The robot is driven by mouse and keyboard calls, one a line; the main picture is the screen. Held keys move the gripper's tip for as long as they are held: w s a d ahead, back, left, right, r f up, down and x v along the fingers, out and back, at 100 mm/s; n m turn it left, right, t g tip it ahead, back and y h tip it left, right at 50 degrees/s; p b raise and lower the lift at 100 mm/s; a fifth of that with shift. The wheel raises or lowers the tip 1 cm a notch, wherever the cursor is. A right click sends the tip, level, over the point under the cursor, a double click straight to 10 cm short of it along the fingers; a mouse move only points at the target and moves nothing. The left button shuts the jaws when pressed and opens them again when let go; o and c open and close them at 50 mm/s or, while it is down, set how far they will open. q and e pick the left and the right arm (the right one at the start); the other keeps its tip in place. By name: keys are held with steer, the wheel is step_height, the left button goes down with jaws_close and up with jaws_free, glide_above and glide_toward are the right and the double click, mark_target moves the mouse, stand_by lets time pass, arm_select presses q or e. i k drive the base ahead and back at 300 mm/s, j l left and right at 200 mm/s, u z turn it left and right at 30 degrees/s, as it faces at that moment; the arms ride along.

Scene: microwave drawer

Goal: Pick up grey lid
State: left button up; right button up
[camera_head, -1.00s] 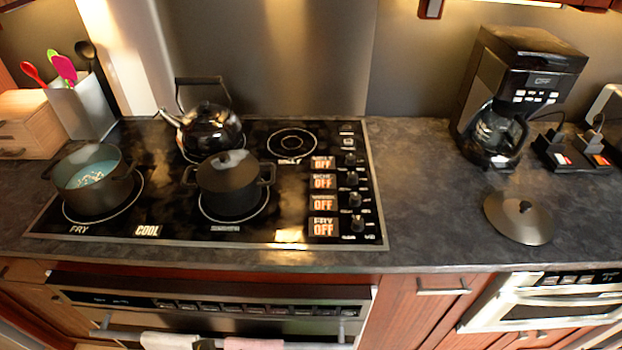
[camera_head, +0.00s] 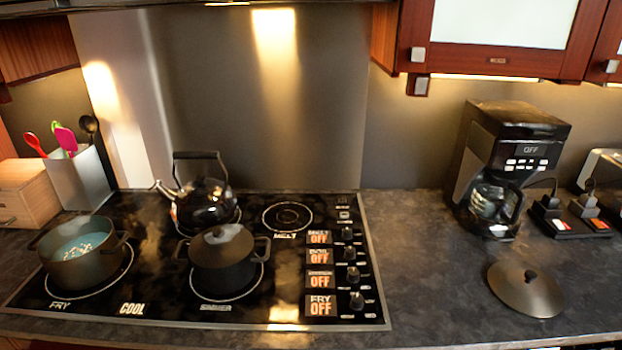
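A grey round lid (camera_head: 526,289) with a small dark knob lies flat on the dark countertop, at the right of the stove and in front of the coffee maker. Nothing covers it. A dark pot (camera_head: 222,262) on the stove wears its own lid. A second pot (camera_head: 80,254) at the left front is open and holds a bluish liquid with small pale bits. Neither of my grippers shows in the head view.
A kettle (camera_head: 205,202) sits at the back of the stove (camera_head: 376,300). The countertop (camera_head: 425,270) between stove and lid is clear. Cabinets (camera_head: 500,40) hang above.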

mark_target(525, 288)
steer(key=z, duration=1.2)
